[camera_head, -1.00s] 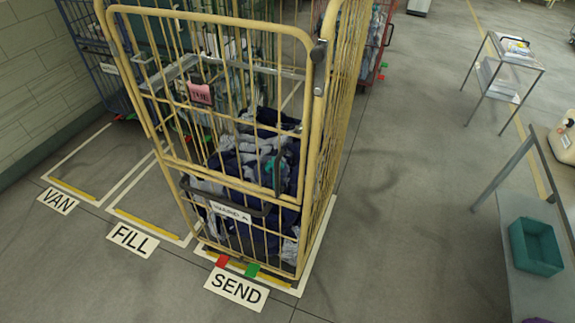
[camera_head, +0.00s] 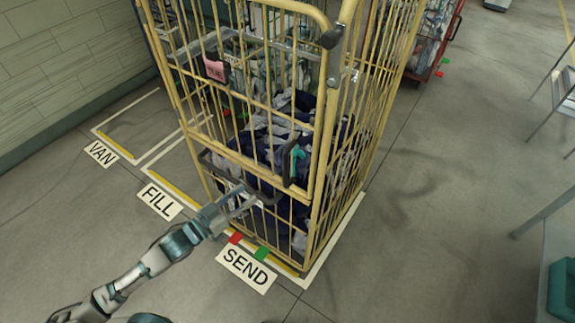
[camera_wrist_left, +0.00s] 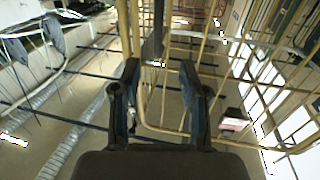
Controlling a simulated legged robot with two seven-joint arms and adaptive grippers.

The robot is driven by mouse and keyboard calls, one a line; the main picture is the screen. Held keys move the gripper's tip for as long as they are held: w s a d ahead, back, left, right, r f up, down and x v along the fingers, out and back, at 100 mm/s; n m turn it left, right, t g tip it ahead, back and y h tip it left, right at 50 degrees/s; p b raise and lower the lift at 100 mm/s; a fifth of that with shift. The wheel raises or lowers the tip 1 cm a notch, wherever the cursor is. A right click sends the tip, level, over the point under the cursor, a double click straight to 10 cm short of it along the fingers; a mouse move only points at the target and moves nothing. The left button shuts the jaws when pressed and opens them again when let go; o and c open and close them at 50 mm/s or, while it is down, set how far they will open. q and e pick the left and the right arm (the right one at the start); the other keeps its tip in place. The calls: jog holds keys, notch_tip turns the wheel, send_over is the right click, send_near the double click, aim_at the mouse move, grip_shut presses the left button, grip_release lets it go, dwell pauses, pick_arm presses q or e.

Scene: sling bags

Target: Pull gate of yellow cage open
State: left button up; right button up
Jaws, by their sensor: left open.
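The yellow cage (camera_head: 326,190) stands on the floor bay marked SEND, with dark blue and grey cloth bags (camera_head: 285,125) inside. Its barred gate (camera_head: 262,100) faces me and looks shut. A dark handle bar (camera_head: 207,160) crosses the gate's lower part. My left gripper (camera_head: 246,201) is open at the gate's lower front, close to the handle; I cannot tell whether it touches. In the left wrist view, the fingers of my left gripper (camera_wrist_left: 160,72) are spread, with a dark bar and yellow bars of the cage (camera_wrist_left: 138,50) just beyond. My right gripper is not in view.
Red (camera_head: 236,238) and green (camera_head: 262,253) markers lie at the cage's front foot. Floor labels VAN (camera_head: 101,153), FILL (camera_head: 161,201) and SEND (camera_head: 246,269) lie in front.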

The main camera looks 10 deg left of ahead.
aim_at(285, 166)
pick_arm(q)
jog(key=p+x, duration=0.1)
jog(key=x, duration=1.4)
jog(key=shift+w+d+p, duration=0.25)
jog(key=shift+w+p, duration=0.05)
jog(key=shift+p, duration=0.1)
jog(key=shift+d, duration=0.15)
jog(key=c, duration=0.8)
grip_shut()
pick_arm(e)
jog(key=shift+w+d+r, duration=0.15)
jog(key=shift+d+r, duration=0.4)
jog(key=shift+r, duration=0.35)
